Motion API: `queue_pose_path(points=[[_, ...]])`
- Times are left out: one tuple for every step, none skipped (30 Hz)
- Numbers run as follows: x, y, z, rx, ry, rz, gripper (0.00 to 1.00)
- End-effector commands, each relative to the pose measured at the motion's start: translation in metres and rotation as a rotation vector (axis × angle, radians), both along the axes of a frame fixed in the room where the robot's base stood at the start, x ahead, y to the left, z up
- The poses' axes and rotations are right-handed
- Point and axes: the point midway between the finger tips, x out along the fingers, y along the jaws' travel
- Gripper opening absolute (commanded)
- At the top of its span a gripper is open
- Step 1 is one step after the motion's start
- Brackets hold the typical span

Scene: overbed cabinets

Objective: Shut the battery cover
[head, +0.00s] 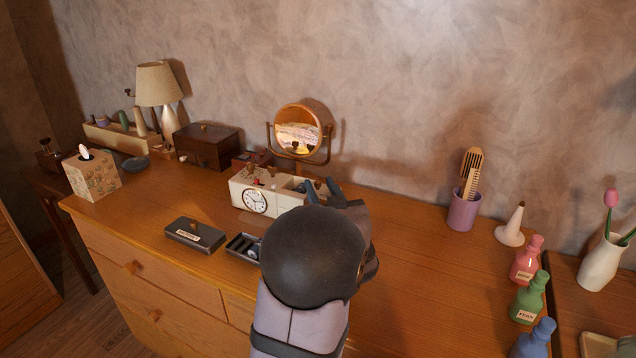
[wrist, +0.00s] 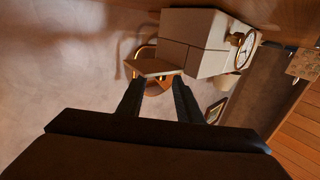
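A cream box-shaped clock (head: 280,202) with a round white dial stands on the dresser, dial towards the front. In the wrist view its pale body (wrist: 205,38) fills the upper middle. A thin tan flap (wrist: 155,67), which looks like the battery cover, sticks out from the clock's edge, swung open. In the head view I cannot make the flap out behind my arm. My gripper (head: 324,188) is at the clock's right end. In the wrist view my gripper (wrist: 159,84) has its fingers apart and empty, with the flap just beyond the tips; I cannot tell whether they touch.
A dark labelled box (head: 195,236) and a small dark tray (head: 238,244) lie in front of the clock. A round mirror (head: 298,133) stands close behind it. A brown chest (head: 207,147) is back left. Right of my arm the dresser top (head: 415,235) is clear up to a purple cup (head: 462,212).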

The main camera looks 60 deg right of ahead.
Motion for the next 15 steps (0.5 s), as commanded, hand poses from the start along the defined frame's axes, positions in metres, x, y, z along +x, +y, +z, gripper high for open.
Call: queue_pose_path(points=[[0.006, -0.005, -0.001, 0.002, 0.001, 0.003, 0.32], [0.007, -0.007, 0.000, 0.001, 0.001, 0.002, 0.32], [0.010, -0.010, -0.001, 0.001, 0.001, 0.001, 0.32], [0.011, -0.013, 0.000, 0.001, 0.001, 0.001, 0.32], [0.013, -0.014, 0.000, 0.001, 0.001, 0.001, 0.32], [0.015, -0.016, -0.001, 0.001, 0.001, 0.001, 0.32], [0.016, -0.017, 0.000, 0.001, 0.001, 0.001, 0.32], [0.017, -0.018, 0.000, 0.001, 0.001, 0.001, 0.32], [0.017, -0.019, 0.000, 0.001, 0.001, 0.001, 0.32], [0.018, -0.020, 0.000, 0.001, 0.001, 0.001, 0.32], [0.018, -0.020, -0.001, 0.001, 0.001, 0.000, 0.32], [0.018, -0.020, -0.001, 0.002, 0.001, 0.000, 0.32], [0.018, -0.020, -0.001, 0.002, 0.001, 0.000, 0.32], [0.018, -0.020, -0.001, 0.002, 0.001, 0.000, 0.32], [0.018, -0.020, -0.001, 0.002, 0.001, 0.000, 0.32]])
